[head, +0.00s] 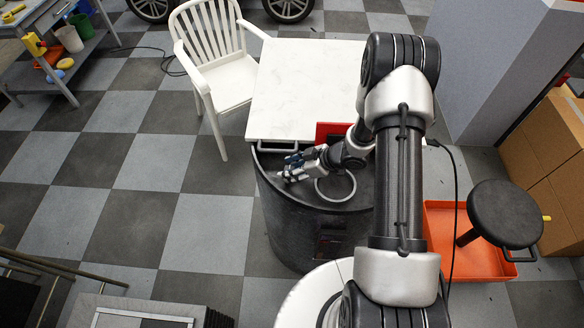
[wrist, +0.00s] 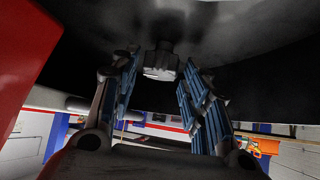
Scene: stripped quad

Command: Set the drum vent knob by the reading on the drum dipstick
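The black drum (head: 295,235) stands at the centre of the head view, with my arm reaching over its top. A grey, lobed knob (wrist: 160,62) sits on the dark drum surface in the wrist view. My gripper (wrist: 161,70) is open, with one blue-padded finger on each side of the knob and visible gaps between. In the head view my gripper (head: 288,172) is low over the drum top, and the knob is not clearly distinguishable there. A pale ring (head: 335,199) shows on the drum top; I cannot tell what it belongs to. No dipstick reading is legible.
A red panel (head: 327,131) stands behind my gripper, at the edge of a white table (head: 300,90). A white chair (head: 222,80) is behind left. An orange tray (head: 437,215) and a black stool (head: 504,214) are at right. Checkered floor at left is clear.

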